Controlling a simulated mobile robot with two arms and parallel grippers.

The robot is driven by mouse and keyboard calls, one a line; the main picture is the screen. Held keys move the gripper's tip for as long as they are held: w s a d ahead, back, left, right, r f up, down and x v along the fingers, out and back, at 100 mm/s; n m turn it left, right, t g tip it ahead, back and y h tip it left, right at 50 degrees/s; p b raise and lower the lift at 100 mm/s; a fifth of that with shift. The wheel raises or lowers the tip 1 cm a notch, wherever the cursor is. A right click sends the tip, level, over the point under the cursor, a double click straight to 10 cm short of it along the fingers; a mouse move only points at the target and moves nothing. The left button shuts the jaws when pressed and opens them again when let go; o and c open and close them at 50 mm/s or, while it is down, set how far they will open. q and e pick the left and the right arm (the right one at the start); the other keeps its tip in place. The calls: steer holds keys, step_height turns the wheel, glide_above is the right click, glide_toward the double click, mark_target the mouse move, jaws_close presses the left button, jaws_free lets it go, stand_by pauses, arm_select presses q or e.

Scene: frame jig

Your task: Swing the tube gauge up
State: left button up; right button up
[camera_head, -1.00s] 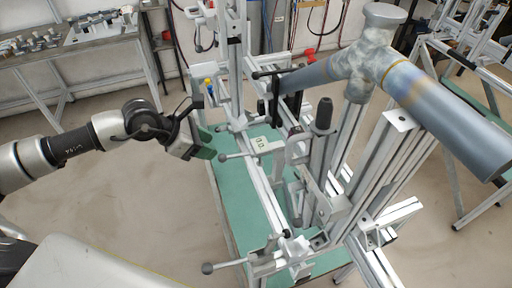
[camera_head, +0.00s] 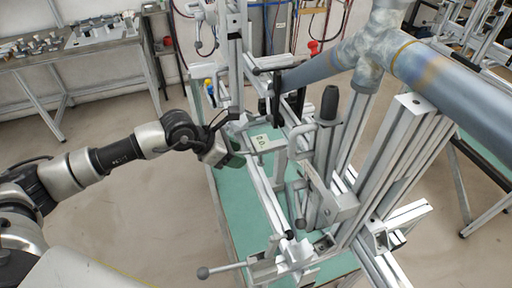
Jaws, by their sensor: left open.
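A frame jig of aluminium profiles (camera_head: 262,190) stands on a green table and carries a thick blue-grey metal tube (camera_head: 450,85) with a welded joint. I cannot tell for certain which part is the tube gauge. A small pale plate with dark marks (camera_head: 262,142) sits on a bracket at the jig's near side, with a grey bent handle (camera_head: 300,135) to its right. My left gripper (camera_head: 238,138) is open, just left of that plate. Its fingers point right, toward the bracket. The gripper hides the ball end of the lever there, and contact is unclear.
A ball-ended lever (camera_head: 225,269) sticks out left at the jig's lower end. Uprights crowd the jig's far end. A workbench (camera_head: 85,50) with parts stands at the back left. The floor left of the jig is clear.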

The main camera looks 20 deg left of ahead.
mark_target(253, 145)
arm_select(q)
steer(key=c, duration=0.5)
steer(key=shift+w+d+r+p, duration=0.1)
steer(key=shift+r+p, duration=0.35)
steer(key=shift+r, duration=0.4)
steer(key=shift+c, duration=0.3)
steer(key=shift+w+d+r, duration=0.1)
steer(key=shift+r, duration=0.25)
jaws_close()
steer(key=shift+r, duration=0.1)
steer(key=shift+w+d+r+p, duration=0.1)
steer(key=shift+d+r+p, duration=0.1)
steer(key=shift+r+p, duration=0.6)
steer(key=shift+r, duration=0.3)
steer(key=shift+w+d+r, duration=0.1)
